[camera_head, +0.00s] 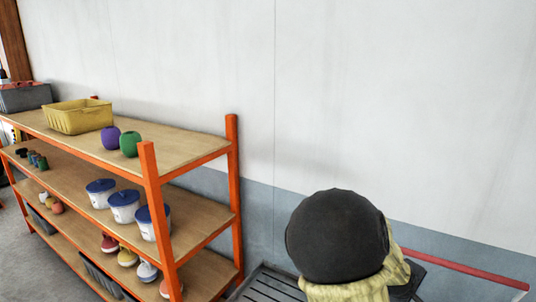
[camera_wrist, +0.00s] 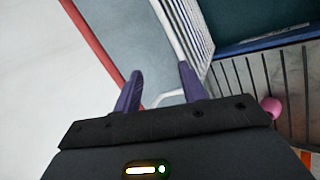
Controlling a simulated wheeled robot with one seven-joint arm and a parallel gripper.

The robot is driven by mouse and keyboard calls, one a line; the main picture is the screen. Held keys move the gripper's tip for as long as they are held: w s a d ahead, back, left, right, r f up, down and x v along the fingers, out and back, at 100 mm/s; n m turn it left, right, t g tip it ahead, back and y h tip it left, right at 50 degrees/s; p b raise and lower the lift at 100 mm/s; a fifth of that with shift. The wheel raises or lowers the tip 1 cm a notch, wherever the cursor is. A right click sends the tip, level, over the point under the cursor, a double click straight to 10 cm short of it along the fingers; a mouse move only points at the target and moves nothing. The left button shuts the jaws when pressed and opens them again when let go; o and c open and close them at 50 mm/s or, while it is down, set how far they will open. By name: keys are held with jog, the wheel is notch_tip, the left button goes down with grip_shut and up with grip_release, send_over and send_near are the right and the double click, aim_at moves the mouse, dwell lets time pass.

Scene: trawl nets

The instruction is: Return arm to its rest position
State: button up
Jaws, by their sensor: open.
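My gripper (camera_wrist: 160,70) shows in the wrist view with its two purple fingers apart and nothing between them. It is angled so that a pale wall, a red rail (camera_wrist: 92,40) and a white rail (camera_wrist: 172,30) lie beyond the fingers. The fingers appear clear of the rails, though the depth is hard to judge. I cannot make out my gripper in the head view.
An orange-framed shelf (camera_head: 234,190) stands at the left with a yellow basket (camera_head: 78,117), purple ball (camera_head: 111,137), green ball (camera_head: 130,145) and several white tubs (camera_head: 123,207). A slatted grey surface (camera_head: 266,287) lies low beside it. A pink ball (camera_wrist: 271,107) shows at right.

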jog(key=s+a+f+m+g+y+b, duration=0.1)
jog(key=s+a+f+m+y+b, duration=0.2)
jog(key=a, duration=0.8)
jog(key=s+a+f+m+g+y+b, duration=0.1)
jog(key=s+a+f+m+y+b, duration=0.2)
jog(key=s+a+f, duration=0.3)
jog(key=s+a+y, duration=0.1)
jog(key=s+a, duration=0.1)
jog(key=a, duration=0.3)
jog(key=shift+s+a+f+m+b, duration=0.15)
jog(key=shift+s+f+m+b, duration=0.25)
